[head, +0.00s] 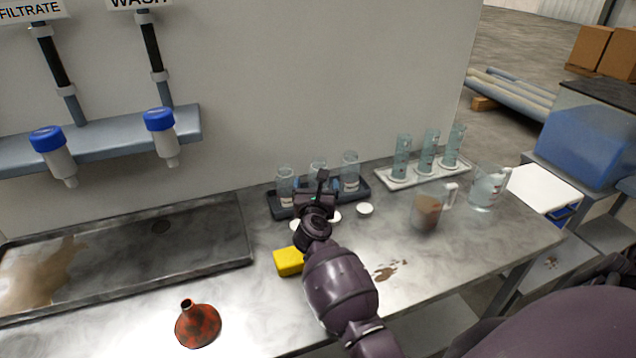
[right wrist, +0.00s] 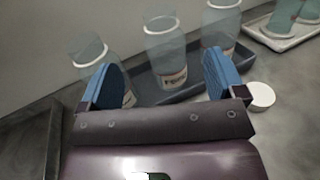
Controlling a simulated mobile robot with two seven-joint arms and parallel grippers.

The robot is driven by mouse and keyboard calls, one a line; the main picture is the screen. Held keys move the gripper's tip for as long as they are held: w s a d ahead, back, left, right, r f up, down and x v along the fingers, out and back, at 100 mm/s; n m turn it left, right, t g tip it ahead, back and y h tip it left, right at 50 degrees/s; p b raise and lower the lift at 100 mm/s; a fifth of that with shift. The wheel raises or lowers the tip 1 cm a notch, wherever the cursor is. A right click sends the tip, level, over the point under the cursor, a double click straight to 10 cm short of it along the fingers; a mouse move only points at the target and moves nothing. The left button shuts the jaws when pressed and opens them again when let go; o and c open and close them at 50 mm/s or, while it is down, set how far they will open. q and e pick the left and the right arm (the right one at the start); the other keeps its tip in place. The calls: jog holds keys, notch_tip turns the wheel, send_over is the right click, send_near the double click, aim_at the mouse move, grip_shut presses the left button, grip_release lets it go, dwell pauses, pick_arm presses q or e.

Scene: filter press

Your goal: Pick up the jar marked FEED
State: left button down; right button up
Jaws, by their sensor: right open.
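Three clear jars stand upright in a dark tray (head: 277,211) by the back wall. In the right wrist view the middle jar (right wrist: 164,42) has a pale label with small lettering that seems to read FEED, though it is blurred. The left jar (right wrist: 92,58) and right jar (right wrist: 221,22) stand either side; their labels are not readable. My right gripper (head: 318,190) is open and empty in front of the tray. In the right wrist view its blue-padded fingers (right wrist: 162,64) frame the middle jar, which is beyond them. My left gripper is not in view.
White caps (head: 365,209) lie before the tray. A yellow block (head: 288,261) sits beside my right arm. A white rack (head: 388,182) of tall cylinders, a jug of brown liquid (head: 428,211) and a clear vessel (head: 486,190) stand right. A rusty funnel-shaped thing (head: 197,325) is front left.

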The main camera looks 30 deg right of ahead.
aim_at(319, 166)
jog(key=shift+b+x, duration=0.5)
jog(key=shift+x, duration=3.95)
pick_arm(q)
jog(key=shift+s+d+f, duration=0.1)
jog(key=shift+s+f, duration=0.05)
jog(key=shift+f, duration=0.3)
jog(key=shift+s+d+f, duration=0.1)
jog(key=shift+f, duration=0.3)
pick_arm(e)
jog(key=shift+s+d+r, duration=0.1)
jog(key=shift+r, duration=0.05)
jog(key=c, duration=1.2)
